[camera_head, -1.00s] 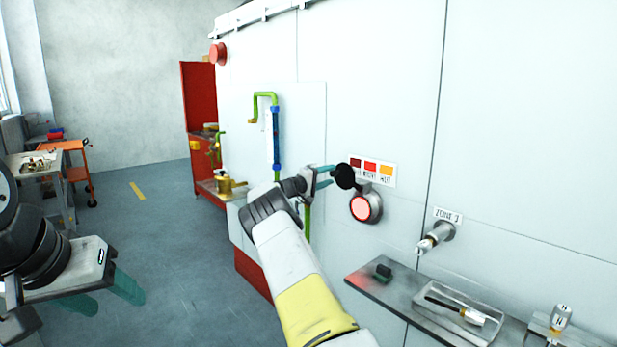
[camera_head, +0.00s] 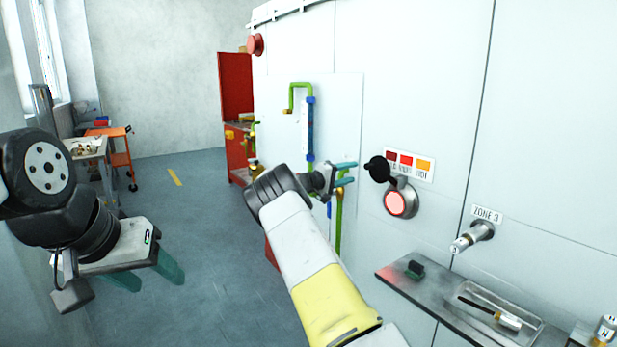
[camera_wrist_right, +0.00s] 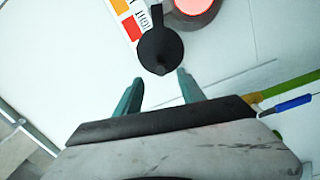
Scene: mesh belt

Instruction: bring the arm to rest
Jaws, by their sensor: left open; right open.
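My right gripper (camera_head: 344,174) is open and empty, its teal fingers raised in front of the white wall in the head view. It also shows in the right wrist view (camera_wrist_right: 162,92), with a gap between the fingers. A round black cover (camera_head: 377,169) hangs beside a pinkish-red round sight port (camera_head: 401,201), just right of the gripper. In the right wrist view the black cover (camera_wrist_right: 160,48) is beyond the fingertips, with no contact visible. My left gripper (camera_head: 146,277) is low at the left, its teal fingers apart and empty over the floor.
A metal shelf (camera_head: 398,287) projects from the wall at lower right, with a tray (camera_head: 484,316) and small items. A ZONE 3 fitting (camera_head: 472,237) sticks out above it. Green and blue pipes (camera_head: 310,130) run behind the right gripper. The floor (camera_head: 215,230) between the arms is clear.

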